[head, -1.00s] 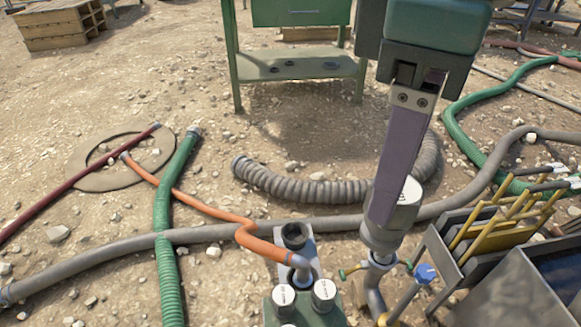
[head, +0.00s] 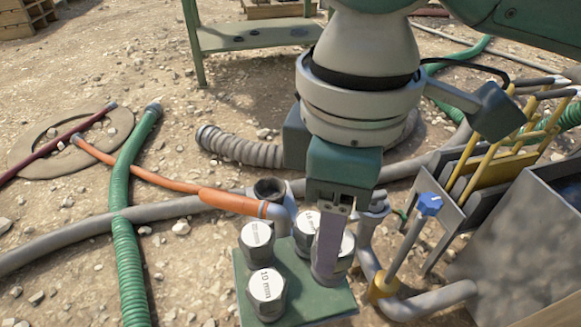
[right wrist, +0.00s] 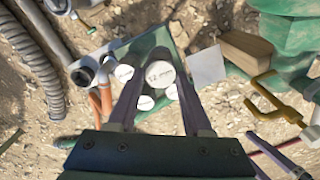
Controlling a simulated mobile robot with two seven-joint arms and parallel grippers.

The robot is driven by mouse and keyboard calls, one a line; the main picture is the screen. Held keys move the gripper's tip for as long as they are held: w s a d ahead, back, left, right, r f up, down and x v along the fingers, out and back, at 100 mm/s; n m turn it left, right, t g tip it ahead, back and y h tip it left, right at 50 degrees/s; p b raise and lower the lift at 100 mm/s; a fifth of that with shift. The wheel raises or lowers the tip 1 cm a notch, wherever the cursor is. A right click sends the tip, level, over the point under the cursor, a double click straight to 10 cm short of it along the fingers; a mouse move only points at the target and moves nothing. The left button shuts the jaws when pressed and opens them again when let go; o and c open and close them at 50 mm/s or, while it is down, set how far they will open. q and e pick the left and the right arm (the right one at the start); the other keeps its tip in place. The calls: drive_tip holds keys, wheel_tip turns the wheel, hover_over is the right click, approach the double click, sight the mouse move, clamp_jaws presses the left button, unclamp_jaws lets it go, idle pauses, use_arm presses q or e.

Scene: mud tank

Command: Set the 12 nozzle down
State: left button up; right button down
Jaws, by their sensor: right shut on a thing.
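My right gripper (head: 332,272) points down over the green block (head: 315,307) and is shut on the 12 nozzle (head: 347,244). The nozzle is a grey cylinder with a white cap, partly hidden behind a finger in the head view. In the right wrist view its cap, marked 12 (right wrist: 160,74), shows between the fingers. I cannot tell whether its base touches the block. Other white-capped nozzles stand on the block: one marked 10 (head: 266,286), one behind it (head: 256,234), and one close beside the held nozzle (head: 304,223).
An orange-sleeved hose (head: 232,203) ends at a grey fitting just behind the block. A blue-handled valve (head: 429,204) and grey pipework stand close on the right, beside a metal tank (head: 520,235). Green hose (head: 125,240) and grey hose lie on the gravel.

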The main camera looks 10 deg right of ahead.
wheel_tip(320, 180, down, 6)
drive_tip(key=b, duration=0.3)
drive_tip(key=shift+r, duration=0.1)
drive_tip(key=shift+c, duration=1.6)
unclamp_jaws()
